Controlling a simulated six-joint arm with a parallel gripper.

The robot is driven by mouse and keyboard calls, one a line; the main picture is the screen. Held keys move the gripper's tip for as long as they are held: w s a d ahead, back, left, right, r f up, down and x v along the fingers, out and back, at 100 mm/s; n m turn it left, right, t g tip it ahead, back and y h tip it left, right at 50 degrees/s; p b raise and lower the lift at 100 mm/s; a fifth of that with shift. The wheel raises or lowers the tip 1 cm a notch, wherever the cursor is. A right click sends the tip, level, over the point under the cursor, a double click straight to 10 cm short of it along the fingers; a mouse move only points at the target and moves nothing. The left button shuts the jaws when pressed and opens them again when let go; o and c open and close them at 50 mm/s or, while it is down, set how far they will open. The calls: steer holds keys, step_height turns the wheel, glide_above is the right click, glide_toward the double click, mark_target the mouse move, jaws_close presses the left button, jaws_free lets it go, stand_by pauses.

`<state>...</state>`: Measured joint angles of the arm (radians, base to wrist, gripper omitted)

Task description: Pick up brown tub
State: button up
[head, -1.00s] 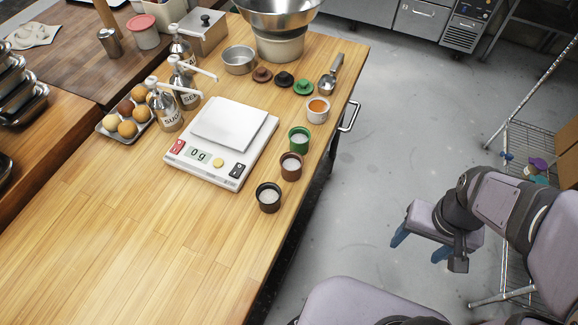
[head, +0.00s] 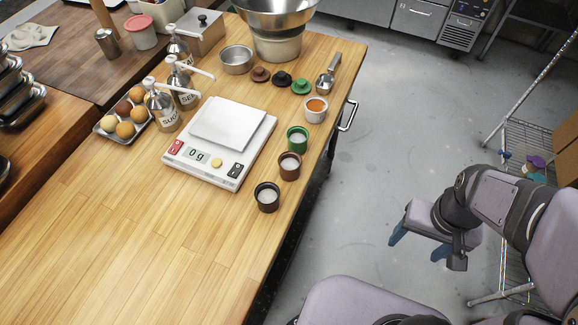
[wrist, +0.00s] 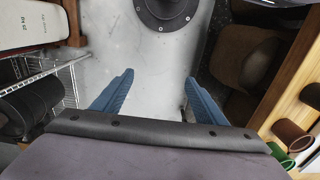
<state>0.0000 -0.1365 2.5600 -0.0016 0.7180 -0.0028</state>
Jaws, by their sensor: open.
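The brown tub (head: 290,166) is a small round open cup with white contents. It stands upright near the right edge of the wooden table, between a green tub (head: 297,140) and a black tub (head: 267,197). In the wrist view the brown tub (wrist: 291,135) is at the lower right, with the green tub (wrist: 279,155) next to it. My gripper (head: 418,246) is open and empty, with blue fingers. It is over the floor to the right of the table, well apart from the tubs. The wrist view shows the two fingers (wrist: 152,92) spread with nothing between them.
A white scale (head: 221,143) reading 0g stands left of the tubs. An orange-filled cup (head: 316,109), a metal scoop (head: 328,76) and several lids are behind. Pump bottles (head: 162,106) and an egg tray (head: 126,131) are further left. The front table surface is clear.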

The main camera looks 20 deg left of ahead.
steer(key=shift+a, duration=0.1)
steer(key=w+a+r+n+t+y+p, duration=0.1)
steer(key=w+a+t+y+p, duration=0.2)
steer(key=a, duration=0.8)
steer(key=w+a+r+n+t+y+p, duration=0.1)
steer(key=w+a+n+t, duration=0.15)
steer(key=w+a, duration=0.6)
steer(key=s+a+t, duration=0.2)
steer(key=a, duration=0.1)
steer(key=s+a+t, duration=0.2)
steer(key=s+a, duration=0.1)
steer(key=a, duration=0.1)
steer(key=s+a+t+p, duration=0.1)
steer(key=s+a+t, duration=0.1)
steer(key=a, duration=0.1)
steer(key=shift+s+a+r+n+t, duration=0.15)
steer(key=shift+r+n+t, duration=0.1)
steer(key=shift+n+t, duration=0.1)
steer(key=shift+s+a+f+t+y, duration=0.3)
steer(key=shift+s+f+y, duration=0.05)
steer(key=shift+s+y, duration=0.35)
steer(key=shift+w+f+b, duration=0.1)
steer(key=shift+b, duration=0.25)
steer(key=shift+w+a+f+b, duration=0.3)
steer(key=shift+w+b, duration=0.2)
steer(key=shift+b, duration=0.6)
steer(key=shift+w+b, duration=0.4)
steer(key=shift+b, duration=0.25)
